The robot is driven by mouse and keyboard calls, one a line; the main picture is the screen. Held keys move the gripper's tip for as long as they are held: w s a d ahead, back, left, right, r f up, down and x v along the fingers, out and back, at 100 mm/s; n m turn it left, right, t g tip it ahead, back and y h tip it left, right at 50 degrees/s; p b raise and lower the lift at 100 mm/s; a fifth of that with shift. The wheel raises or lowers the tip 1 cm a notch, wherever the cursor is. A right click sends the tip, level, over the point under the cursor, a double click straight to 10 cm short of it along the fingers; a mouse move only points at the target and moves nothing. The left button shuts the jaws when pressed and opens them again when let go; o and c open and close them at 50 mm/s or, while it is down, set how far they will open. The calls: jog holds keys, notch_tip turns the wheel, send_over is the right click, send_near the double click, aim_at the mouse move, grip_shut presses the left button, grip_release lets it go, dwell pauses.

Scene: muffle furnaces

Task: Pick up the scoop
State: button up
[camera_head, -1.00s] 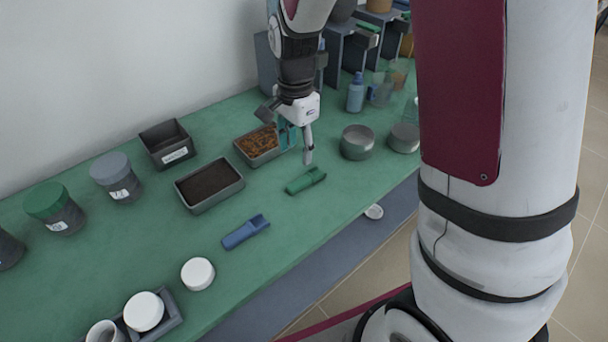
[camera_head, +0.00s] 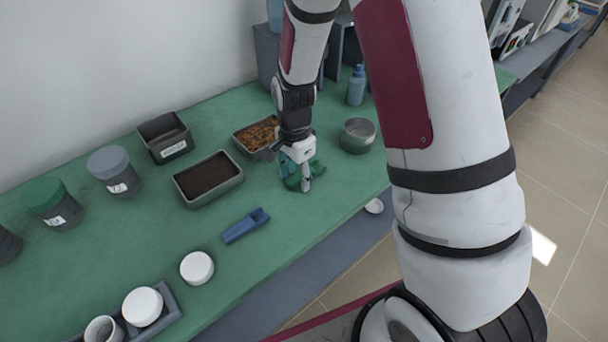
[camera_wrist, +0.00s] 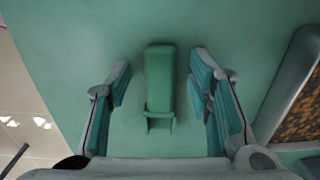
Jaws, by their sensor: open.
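A green scoop (camera_wrist: 159,80) lies on the green bench top. In the wrist view it sits between the two fingers of my gripper (camera_wrist: 161,85), with a gap on each side. My gripper is open and holds nothing. In the head view my gripper (camera_head: 299,184) is down close to the bench top and hides most of the green scoop (camera_head: 318,169). A blue scoop (camera_head: 245,226) lies on the bench to the lower left of my gripper, apart from it.
A tray of brown pieces (camera_head: 240,146) stands close behind my gripper; it also shows in the wrist view (camera_wrist: 278,95). A tray of dark powder (camera_head: 183,190) is to the left. A round metal tin (camera_head: 357,140) stands to the right. The bench's front edge is near.

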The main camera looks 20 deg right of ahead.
aim_at(296, 178)
jog(key=c, duration=1)
jog(key=shift+c, duration=0.2)
jog(key=shift+r, duration=0.45)
notch_tip(296, 178, up, 3)
jog(key=shift+s, duration=0.15)
jog(key=s, duration=0.8)
jog(key=s+r, duration=0.1)
jog(key=s, duration=0.4)
jog(key=shift+s+p, duration=0.1)
jog(key=shift+p, duration=0.3)
jog(key=s+p, duration=0.1)
jog(key=p, duration=0.1)
jog(key=shift+s+r+p, duration=0.15)
jog(key=shift+p, duration=0.15)
jog(key=shift+s+p, duration=0.65)
jog(key=shift+p, duration=0.5)
